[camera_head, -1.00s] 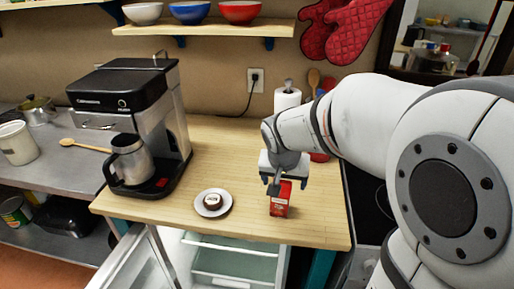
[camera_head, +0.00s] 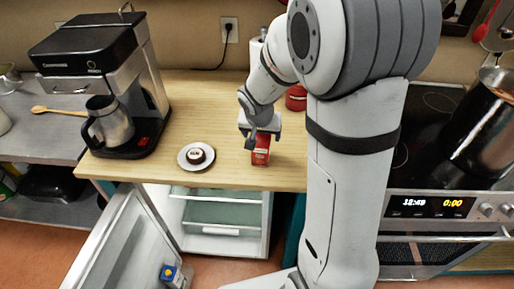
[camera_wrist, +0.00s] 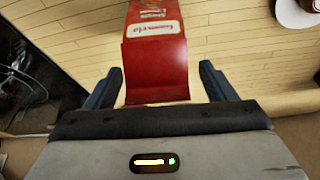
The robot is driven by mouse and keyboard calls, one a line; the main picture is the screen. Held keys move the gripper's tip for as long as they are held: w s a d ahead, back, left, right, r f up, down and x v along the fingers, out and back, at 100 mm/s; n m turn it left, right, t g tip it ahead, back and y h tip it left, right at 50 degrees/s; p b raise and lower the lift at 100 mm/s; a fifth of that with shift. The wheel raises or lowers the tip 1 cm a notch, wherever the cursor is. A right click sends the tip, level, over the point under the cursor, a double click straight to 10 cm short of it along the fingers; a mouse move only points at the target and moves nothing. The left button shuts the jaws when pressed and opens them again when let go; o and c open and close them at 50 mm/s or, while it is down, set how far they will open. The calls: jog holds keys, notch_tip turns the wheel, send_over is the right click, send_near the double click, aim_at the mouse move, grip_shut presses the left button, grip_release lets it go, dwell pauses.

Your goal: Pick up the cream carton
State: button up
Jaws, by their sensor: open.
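The red carton (camera_head: 261,152) stands on the wooden counter near its front edge. In the wrist view, the red carton (camera_wrist: 156,60) has white print and a pale label, which looks like the cream carton's. My gripper (camera_head: 262,139) is at the carton's upper part, hiding some of it. In the wrist view my gripper (camera_wrist: 161,70) is open, one finger on each side of the carton's near end. A gap shows between the carton and each finger, so it is not clamped.
A plate (camera_head: 188,164) with a small cake (camera_head: 196,156) lies left of the carton. A coffee machine (camera_head: 98,70) stands further left. The fridge door (camera_head: 122,243) hangs open below the counter. A stove (camera_head: 432,200) with a tall pot (camera_head: 486,125) is at the right.

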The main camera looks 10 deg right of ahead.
jog(key=c, duration=1.6)
